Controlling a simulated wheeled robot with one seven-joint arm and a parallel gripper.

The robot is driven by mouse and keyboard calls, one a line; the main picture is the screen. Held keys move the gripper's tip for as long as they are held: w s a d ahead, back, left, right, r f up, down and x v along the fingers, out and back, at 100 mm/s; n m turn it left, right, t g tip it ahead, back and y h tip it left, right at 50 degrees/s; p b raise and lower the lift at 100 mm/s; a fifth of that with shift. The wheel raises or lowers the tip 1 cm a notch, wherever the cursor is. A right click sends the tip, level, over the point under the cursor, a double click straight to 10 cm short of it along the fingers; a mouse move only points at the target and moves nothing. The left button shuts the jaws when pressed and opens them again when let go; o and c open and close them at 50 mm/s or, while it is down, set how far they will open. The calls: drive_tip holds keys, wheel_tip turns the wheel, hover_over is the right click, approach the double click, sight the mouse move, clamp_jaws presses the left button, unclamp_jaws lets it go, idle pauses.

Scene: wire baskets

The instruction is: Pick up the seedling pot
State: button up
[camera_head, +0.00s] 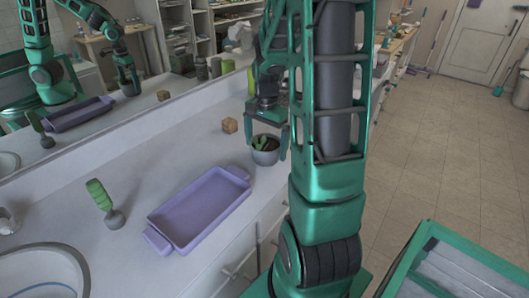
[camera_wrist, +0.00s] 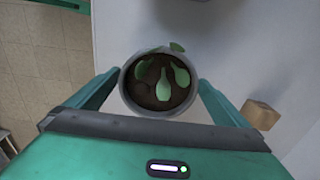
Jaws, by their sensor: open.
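The seedling pot (camera_head: 265,152) is a small grey round pot with dark soil and green leaves. It stands upright on the white counter near its front edge, right of the purple tray. In the wrist view the seedling pot (camera_wrist: 158,84) is seen from above. My gripper (camera_head: 268,140) is over the pot, pointing down. In the wrist view its two fingers (camera_wrist: 158,88) are open, one on each side of the pot. Whether the fingers touch the pot wall I cannot tell.
A purple tray (camera_head: 158,238) lies on the counter left of the pot. A small brown block (camera_head: 230,125) sits close behind the pot, also in the wrist view (camera_wrist: 260,114). A green-handled brush (camera_head: 103,199) and a sink (camera_head: 42,268) are farther left. A mirror lines the wall.

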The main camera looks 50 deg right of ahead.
drive_tip(key=c, duration=1.8)
drive_tip(key=shift+r, duration=0.1)
